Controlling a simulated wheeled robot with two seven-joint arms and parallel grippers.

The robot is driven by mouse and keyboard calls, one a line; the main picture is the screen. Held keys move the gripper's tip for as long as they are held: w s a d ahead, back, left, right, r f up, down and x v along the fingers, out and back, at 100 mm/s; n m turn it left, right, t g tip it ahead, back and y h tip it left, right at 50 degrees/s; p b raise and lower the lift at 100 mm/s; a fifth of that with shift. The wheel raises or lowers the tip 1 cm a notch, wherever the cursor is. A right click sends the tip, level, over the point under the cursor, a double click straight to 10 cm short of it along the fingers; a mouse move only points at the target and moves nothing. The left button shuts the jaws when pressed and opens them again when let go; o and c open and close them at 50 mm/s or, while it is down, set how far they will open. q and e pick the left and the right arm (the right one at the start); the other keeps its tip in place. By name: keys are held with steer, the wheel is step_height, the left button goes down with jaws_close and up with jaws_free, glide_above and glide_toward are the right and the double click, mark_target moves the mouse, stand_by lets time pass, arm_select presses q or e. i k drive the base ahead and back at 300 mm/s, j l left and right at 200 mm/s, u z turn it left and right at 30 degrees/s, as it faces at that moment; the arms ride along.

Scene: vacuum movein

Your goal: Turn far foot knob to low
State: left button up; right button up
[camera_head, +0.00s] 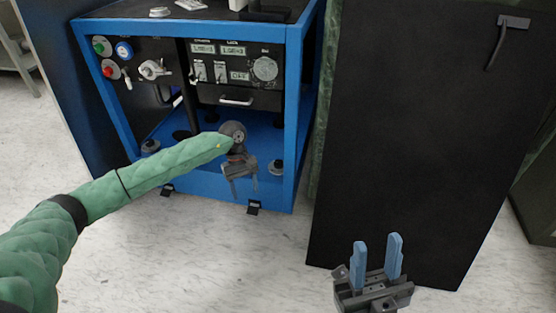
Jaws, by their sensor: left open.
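A blue-framed cabinet (296,120) stands open at the upper left. Dark round foot knobs sit on its blue floor: one at the front left (150,147), one at the front right (276,167), and darker round shapes further back. I cannot tell which is the far foot knob or read any knob's setting. My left gripper (244,190) is open, pointing down at the cabinet's front edge, left of the front right knob and apart from it. My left wrist hides part of the cabinet floor. My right gripper (376,258) is open and empty, with blue fingers pointing up, at the lower right.
A control panel (235,65) with switches and a drawer handle is above the cabinet floor. A large black door panel (425,130) with a handle stands right of the cabinet. Small black latches (254,207) hang at the front edge. The pale floor (200,260) in front is clear.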

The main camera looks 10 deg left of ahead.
mark_target(278, 163)
steer(key=i, duration=1)
